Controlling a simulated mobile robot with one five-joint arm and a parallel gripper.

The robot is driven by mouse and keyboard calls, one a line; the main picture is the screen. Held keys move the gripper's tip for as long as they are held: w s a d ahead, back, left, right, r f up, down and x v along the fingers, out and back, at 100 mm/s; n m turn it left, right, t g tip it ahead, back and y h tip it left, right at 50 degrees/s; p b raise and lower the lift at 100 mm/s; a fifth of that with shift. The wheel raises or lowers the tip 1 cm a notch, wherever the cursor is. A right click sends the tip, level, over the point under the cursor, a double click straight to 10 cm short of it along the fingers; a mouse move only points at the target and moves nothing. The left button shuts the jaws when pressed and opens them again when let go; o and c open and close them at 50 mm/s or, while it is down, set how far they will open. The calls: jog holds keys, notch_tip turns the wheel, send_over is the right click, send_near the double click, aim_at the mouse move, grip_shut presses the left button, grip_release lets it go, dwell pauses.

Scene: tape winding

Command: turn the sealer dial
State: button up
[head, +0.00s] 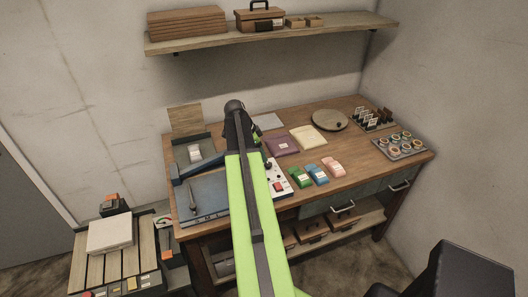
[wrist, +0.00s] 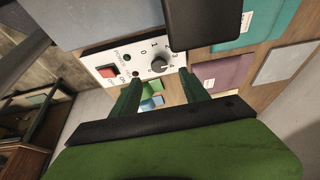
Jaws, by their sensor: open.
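The sealer (head: 279,178) stands on the workbench, partly behind my arm in the head view. In the wrist view its white panel (wrist: 128,60) carries a round dark dial (wrist: 160,65) with numbers around it and a red switch (wrist: 108,71). Which number the dial points to is too small to tell. My gripper (wrist: 159,77) is open, with one green finger on each side below the dial. The dial shows just past the gap between the fingertips; I cannot tell whether they touch it. In the head view my arm hides the fingers.
Green, blue and pink packets (head: 333,166) lie right of the sealer. A blue cutting mat (head: 212,209) is at left. A shelf (head: 275,38) hangs above.

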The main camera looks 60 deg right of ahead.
jog(key=p+v, duration=0.8)
jog(key=v, duration=0.2)
jog(key=shift+r, duration=0.25)
jog(key=shift+w+a, duration=0.1)
jog(key=w+a+f+n+t+b, duration=0.1)
jog(key=w+a+f+n+b, duration=0.3)
jog(key=a, duration=0.6)
jog(key=w+a+f+n+t+b, duration=0.1)
jog(key=w+a, duration=0.5)
jog(key=a, duration=0.4)
jog(key=w+a+f+n+b, duration=0.25)
jog(key=w+a, duration=0.35)
jog(key=a, duration=0.4)
jog(key=s+a+f+n+y+b, duration=0.1)
jog(key=s+a+f+n+y, duration=0.1)
jog(key=a+n, duration=0.7)
jog(key=s+a+f+n+y+b, duration=0.1)
jog(key=s+a+n, duration=0.3)
jog(key=a+n, duration=0.4)
jog(key=shift+a+f+n+t+y, duration=0.35)
jog(key=shift+a+f+t+y, duration=0.1)
jog(key=shift+a, duration=2.55)
jog(key=shift+c, duration=0.2)
